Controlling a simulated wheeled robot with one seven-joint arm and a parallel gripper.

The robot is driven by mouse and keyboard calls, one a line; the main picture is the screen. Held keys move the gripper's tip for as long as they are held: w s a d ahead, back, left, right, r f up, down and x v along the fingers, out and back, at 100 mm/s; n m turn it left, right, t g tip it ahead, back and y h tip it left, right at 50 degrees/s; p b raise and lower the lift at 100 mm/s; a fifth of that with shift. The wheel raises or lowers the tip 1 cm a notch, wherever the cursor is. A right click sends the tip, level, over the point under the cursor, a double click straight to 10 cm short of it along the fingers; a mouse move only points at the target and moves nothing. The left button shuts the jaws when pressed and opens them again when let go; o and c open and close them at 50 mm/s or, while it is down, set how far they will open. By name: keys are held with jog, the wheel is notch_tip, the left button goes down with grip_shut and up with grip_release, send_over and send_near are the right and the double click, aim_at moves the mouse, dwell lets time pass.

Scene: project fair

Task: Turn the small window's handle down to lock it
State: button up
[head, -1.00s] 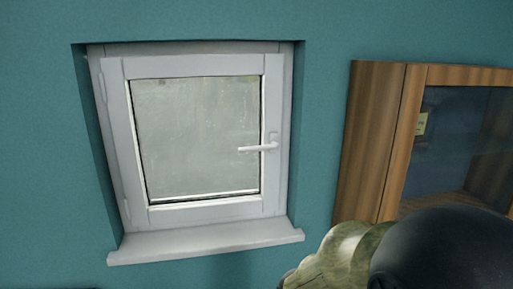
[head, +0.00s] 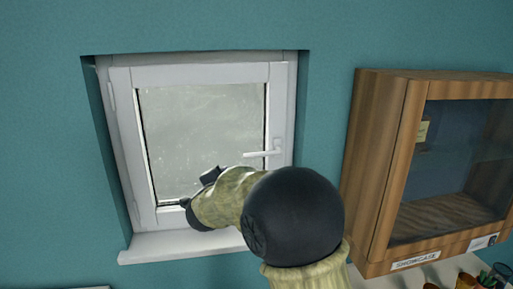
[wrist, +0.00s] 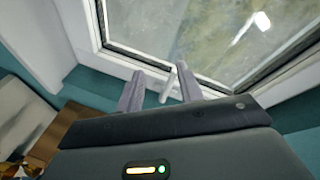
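The small window (head: 205,75) is white-framed and appears closed. Its white handle (head: 264,153) is on the right side of the frame, with the lever lying level and pointing left over the glass. My gripper (head: 196,200) is in front of the lower part of the window in the head view, left of and below the handle in the picture. Its fingers are mostly hidden there. In the wrist view my gripper (wrist: 160,88) is open, its two grey fingers apart. A white bar, seemingly the handle (wrist: 181,75), shows between them; I cannot tell whether they touch it.
A wooden showcase (head: 378,165) with a glass front hangs on the teal wall right of the window. The white windowsill (head: 160,247) juts out below the frame. Cups and pens (head: 490,278) stand below the showcase at lower right.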

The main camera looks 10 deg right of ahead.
aim_at(251, 156)
jog(key=r+m+g+h, duration=0.1)
jog(key=m+h, duration=0.1)
jog(key=m, duration=0.1)
jog(key=s+a+r+m+g+h+p, duration=0.1)
jog(key=m+h, duration=0.1)
jog(key=m, duration=0.1)
jog(key=r+m+g+h, duration=0.1)
jog(key=r+m+h, duration=0.1)
jog(key=m, duration=0.1)
jog(key=shift+s+a+r+m+h+p, duration=0.1)
jog(key=shift+s+a+m+h+p, duration=0.25)
jog(key=shift+a+m+h+p, duration=0.05)
jog(key=p+x, duration=0.6)
jog(key=x, duration=1)
jog(key=shift+d+p, duration=0.25)
jog(key=shift+p, duration=0.15)
jog(key=shift+w+d+f, duration=0.3)
jog(key=shift+w+d, duration=0.1)
grip_shut()
